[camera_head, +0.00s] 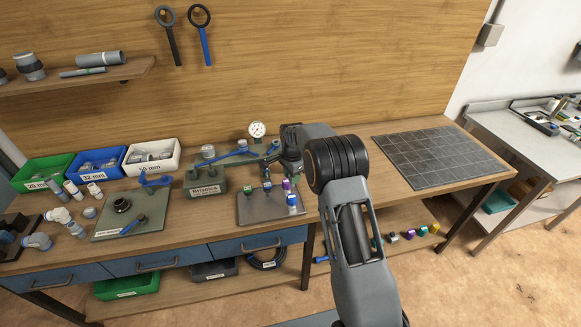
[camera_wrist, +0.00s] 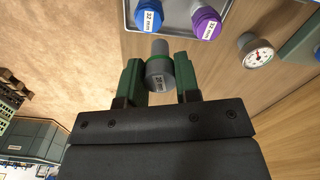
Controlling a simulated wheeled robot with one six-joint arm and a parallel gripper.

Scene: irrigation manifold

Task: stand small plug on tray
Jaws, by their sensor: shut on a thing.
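My gripper (camera_wrist: 158,78) is shut on a grey plug (camera_wrist: 158,68) with a green band and a white size label, held between its two green fingers. The held plug cannot be made out in the head view, where my arm covers much of that spot. The grey tray (camera_head: 255,214) lies on the bench to the left of my arm. It bears a blue plug (camera_head: 292,205), a purple plug (camera_head: 286,184) and smaller green and blue pieces. In the wrist view the tray's edge (camera_wrist: 177,30) shows at the top, with the blue plug (camera_wrist: 147,15) and purple plug (camera_wrist: 206,22) beyond the held plug.
A manifold with a pressure gauge (camera_head: 257,130) stands behind the tray. A green board (camera_head: 105,225) with fittings lies to the left. Labelled bins (camera_head: 152,156) stand at the back left. A dark grid mat (camera_head: 430,158) to the right is bare. The tray's front left is clear.

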